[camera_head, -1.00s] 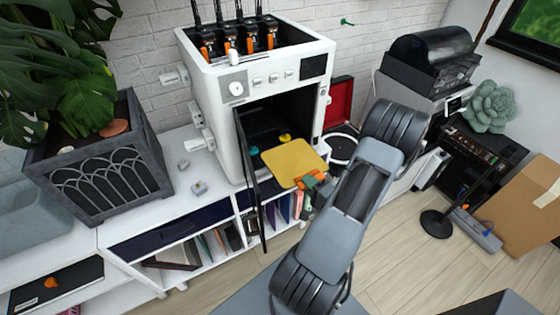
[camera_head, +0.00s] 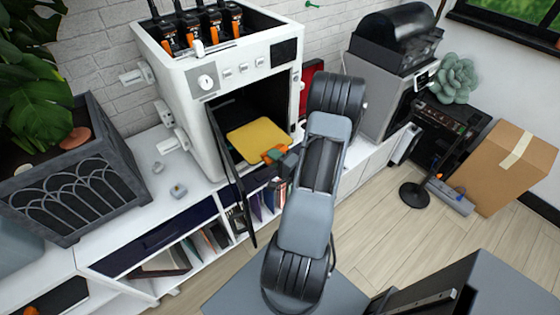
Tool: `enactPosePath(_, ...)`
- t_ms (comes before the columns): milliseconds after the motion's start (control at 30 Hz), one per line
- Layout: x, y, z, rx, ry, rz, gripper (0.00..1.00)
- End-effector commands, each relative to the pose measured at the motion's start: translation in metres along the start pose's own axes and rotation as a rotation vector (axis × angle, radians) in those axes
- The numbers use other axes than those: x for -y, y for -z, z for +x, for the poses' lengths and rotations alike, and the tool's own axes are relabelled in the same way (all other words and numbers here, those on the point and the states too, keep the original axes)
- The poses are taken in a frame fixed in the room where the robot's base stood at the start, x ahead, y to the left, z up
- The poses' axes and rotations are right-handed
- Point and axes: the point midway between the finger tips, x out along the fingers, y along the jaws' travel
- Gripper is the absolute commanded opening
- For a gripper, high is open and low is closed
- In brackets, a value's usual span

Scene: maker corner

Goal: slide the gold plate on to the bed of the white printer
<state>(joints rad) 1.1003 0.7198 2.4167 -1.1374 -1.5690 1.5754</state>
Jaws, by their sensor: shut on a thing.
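The gold plate (camera_head: 258,140) is a flat square, held level at the front opening of the white printer (camera_head: 187,90). Its far part lies inside the dark chamber and its near corner sticks out. My gripper (camera_head: 274,154), with orange fingers, is shut on the plate's near right corner. The printer's dark door (camera_head: 232,185) hangs open to the left of the plate. The bed is hidden under the plate and in the shadow, so I cannot tell if the plate touches it.
A grey planter (camera_head: 65,185) with a large plant stands left on the white cabinet. A grey machine (camera_head: 385,85) with a black top stands right. A cardboard box (camera_head: 505,170) and a black stand (camera_head: 415,193) are on the floor. Small grey pieces (camera_head: 178,190) lie left of the printer.

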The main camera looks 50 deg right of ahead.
Motion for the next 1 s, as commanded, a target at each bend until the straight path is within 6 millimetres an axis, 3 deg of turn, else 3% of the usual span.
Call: enactPosePath(1000, 0.0, 0.015, 0.085, -0.001, 0.002, -0.001, 0.0)
